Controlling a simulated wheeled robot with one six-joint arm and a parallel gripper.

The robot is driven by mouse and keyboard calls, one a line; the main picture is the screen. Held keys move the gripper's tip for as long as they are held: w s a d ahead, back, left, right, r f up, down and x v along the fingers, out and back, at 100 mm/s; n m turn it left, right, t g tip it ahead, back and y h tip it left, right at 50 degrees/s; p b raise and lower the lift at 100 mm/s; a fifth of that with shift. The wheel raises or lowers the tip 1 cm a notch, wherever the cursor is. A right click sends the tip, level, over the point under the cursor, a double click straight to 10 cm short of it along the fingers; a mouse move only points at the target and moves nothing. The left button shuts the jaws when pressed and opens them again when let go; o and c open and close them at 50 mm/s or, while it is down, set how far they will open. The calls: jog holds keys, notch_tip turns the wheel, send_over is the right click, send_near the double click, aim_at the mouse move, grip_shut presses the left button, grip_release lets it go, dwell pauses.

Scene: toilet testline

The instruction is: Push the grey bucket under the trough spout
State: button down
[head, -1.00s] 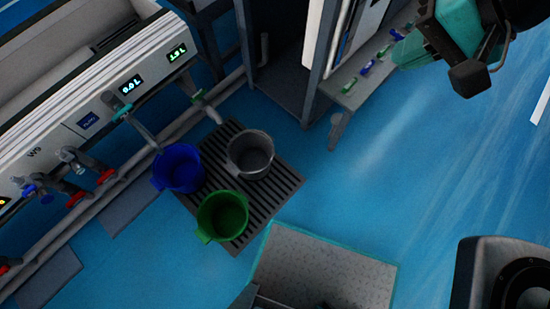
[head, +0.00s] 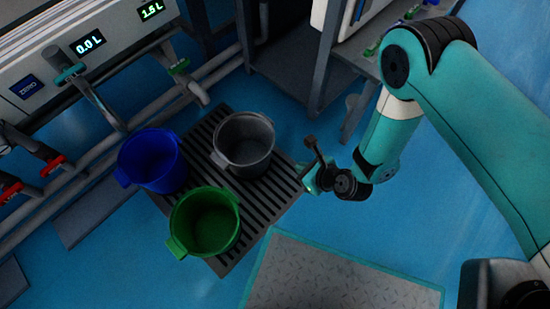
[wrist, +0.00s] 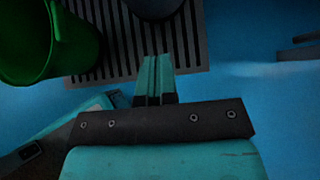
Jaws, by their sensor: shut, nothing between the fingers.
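The grey bucket (head: 243,145) stands upright on a dark slatted grate (head: 288,187). Part of it shows at the top of the wrist view (wrist: 155,8). The trough (head: 110,58) is at upper left. One spout (head: 192,86) with a green handle hangs up and left of the grey bucket. Another spout (head: 105,108) with a teal handle ends near the blue bucket. My gripper (head: 308,178) is to the right of the grey bucket, apart from it. In the wrist view its fingers (wrist: 155,72) are together and empty, pointing toward the grate.
A blue bucket (head: 152,162) stands left of the grey one, and a green bucket (head: 205,222) stands below it on the grate. A shelf stand (head: 350,75) rises behind my arm. Blue floor (head: 405,230) is open at right.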

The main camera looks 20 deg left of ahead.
aim_at(267, 154)
jog(key=shift+w+a+r+b+x, duration=0.15)
jog(key=shift+a+r+b+x, duration=0.2)
jog(key=shift+b+x, duration=1.15)
jog(key=shift+w+a+r+b+x, duration=0.1)
jog(key=shift+a+r+b+x, duration=0.3)
jog(key=shift+x, duration=2.1)
jog(key=shift+w+a+r+b+x, duration=0.25)
jog(key=shift+b+x, duration=0.75)
jog(key=shift+x, duration=1)
jog(key=shift+s, duration=0.1)
